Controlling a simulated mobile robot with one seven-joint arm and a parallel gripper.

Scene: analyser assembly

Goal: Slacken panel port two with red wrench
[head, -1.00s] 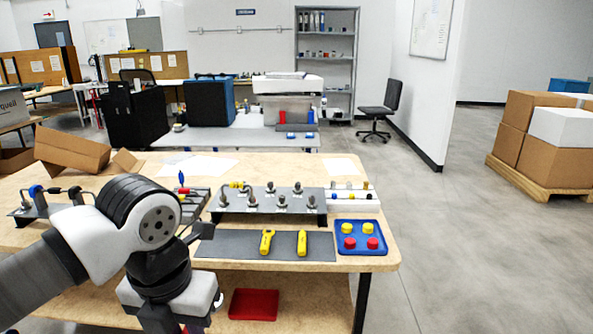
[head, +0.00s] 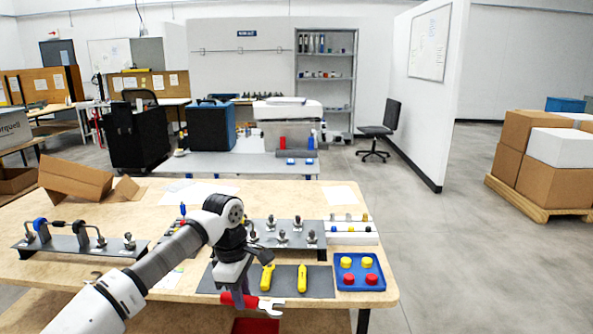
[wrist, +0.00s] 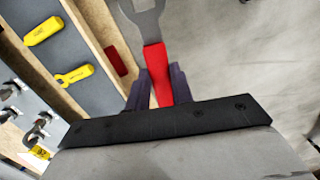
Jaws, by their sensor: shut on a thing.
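My gripper (head: 236,291) is shut on the red wrench (head: 245,300) by its red handle, in front of the table's near edge. In the wrist view my gripper (wrist: 162,88) has its fingers either side of the red handle (wrist: 155,62), and the wrench's grey open jaw points away. A dark panel (head: 268,250) with several metal port fittings stands behind my gripper, partly covered by my arm. Another panel (head: 75,248) at the left bears fittings and a tube with a blue ring. I cannot tell which port is number two. The wrench is apart from both panels.
Two yellow tools (head: 302,279) lie on a grey mat (head: 325,282). A blue tray (head: 360,284) with yellow and red caps is to its right, with a white rack (head: 345,239) behind. A red bin (head: 262,325) shows below. Open floor lies right of the table.

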